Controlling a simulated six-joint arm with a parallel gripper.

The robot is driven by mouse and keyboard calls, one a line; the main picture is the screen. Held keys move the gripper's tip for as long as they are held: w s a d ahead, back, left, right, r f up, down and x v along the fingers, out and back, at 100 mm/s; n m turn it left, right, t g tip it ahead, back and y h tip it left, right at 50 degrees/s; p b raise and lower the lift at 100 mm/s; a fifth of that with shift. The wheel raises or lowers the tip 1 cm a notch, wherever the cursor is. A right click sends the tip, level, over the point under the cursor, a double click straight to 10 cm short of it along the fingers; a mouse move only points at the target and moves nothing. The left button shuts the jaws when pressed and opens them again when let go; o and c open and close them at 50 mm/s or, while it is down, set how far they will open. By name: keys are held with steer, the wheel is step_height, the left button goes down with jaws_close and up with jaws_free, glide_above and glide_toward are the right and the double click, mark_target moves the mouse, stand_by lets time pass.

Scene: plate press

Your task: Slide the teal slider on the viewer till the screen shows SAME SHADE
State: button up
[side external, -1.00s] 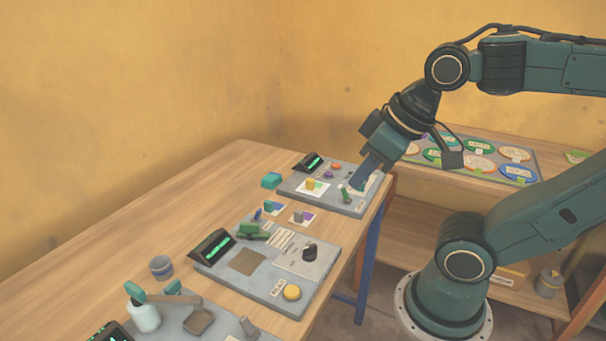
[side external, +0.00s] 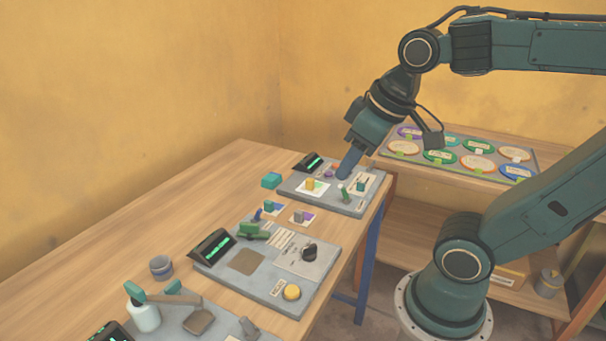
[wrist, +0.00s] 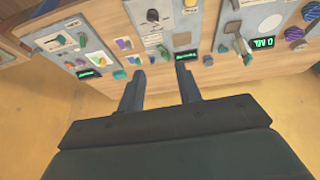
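The far grey panel (side external: 325,204), which looks like the viewer, has a small dark screen (side external: 313,162) with green text too small to read. A small teal knob (side external: 361,184), likely the slider, stands on a white card at the panel's right; it also shows in the wrist view (wrist: 61,39). My gripper (side external: 345,176) hangs over the back of this panel, apart from the knob. In the wrist view my gripper's two fingers (wrist: 160,72) are spread with nothing between them.
A green lever (side external: 345,194) and a yellow block (side external: 310,184) on a white card share the panel. A teal block (side external: 271,180) lies left of it. A middle panel (side external: 225,266) with a yellow button (side external: 292,292) stands nearer. Bare table lies to the left.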

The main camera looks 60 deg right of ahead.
steer(key=w+d+g, duration=0.2)
steer(key=w+d, duration=0.4)
steer(key=d, duration=0.2)
steer(key=g, duration=0.3)
glide_above(361, 182)
step_height(361, 182, down, 11)
steer(key=shift+y, duration=0.3)
steer(key=shift+f, duration=6.8)
steer(key=shift+c, duration=0.4)
jaws_close()
